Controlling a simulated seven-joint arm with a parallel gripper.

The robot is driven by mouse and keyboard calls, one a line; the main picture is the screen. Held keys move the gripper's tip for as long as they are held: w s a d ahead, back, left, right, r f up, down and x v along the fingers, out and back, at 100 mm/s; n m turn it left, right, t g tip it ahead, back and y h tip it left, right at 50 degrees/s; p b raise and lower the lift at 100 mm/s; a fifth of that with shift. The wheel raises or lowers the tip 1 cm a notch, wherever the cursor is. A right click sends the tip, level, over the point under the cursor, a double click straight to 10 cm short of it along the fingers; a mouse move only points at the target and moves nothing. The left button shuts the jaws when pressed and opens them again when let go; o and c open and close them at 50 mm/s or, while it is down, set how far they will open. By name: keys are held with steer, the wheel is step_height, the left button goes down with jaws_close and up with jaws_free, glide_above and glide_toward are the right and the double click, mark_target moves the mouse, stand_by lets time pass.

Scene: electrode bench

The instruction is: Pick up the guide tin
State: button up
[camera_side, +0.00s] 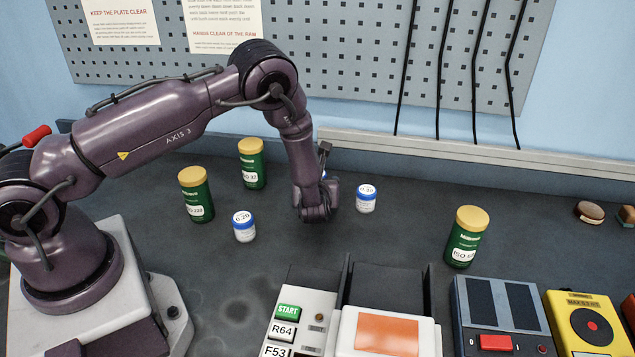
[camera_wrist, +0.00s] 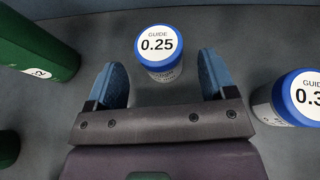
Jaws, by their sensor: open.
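In the wrist view a small white guide tin with a blue lid, marked GUIDE 0.25 (camera_wrist: 165,73), stands upright just ahead of my gripper (camera_wrist: 158,64). My gripper is open, with one blue finger on each side of the tin and gaps between. A second guide tin, its label starting 0.3 (camera_wrist: 305,97), is cut off at the right. In the side view my gripper (camera_side: 317,214) points down at the bench and mostly hides the 0.25 tin. One guide tin (camera_side: 366,199) stands to its right, and another (camera_side: 244,228), apparently marked 0.20, to its left.
Green tins with yellow lids stand left (camera_side: 197,196), back left (camera_side: 252,165) and right (camera_side: 466,237). A green one (camera_wrist: 38,45) is near the left finger. A press with buttons (camera_side: 300,310) and a yellow device (camera_side: 585,325) line the front.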

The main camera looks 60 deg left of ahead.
steer(key=x, duration=0.3)
steer(key=shift+w+a+f, duration=0.15)
steer(key=shift+w, duration=0.05)
steer(key=c, duration=1)
steer(key=shift+c, duration=0.3)
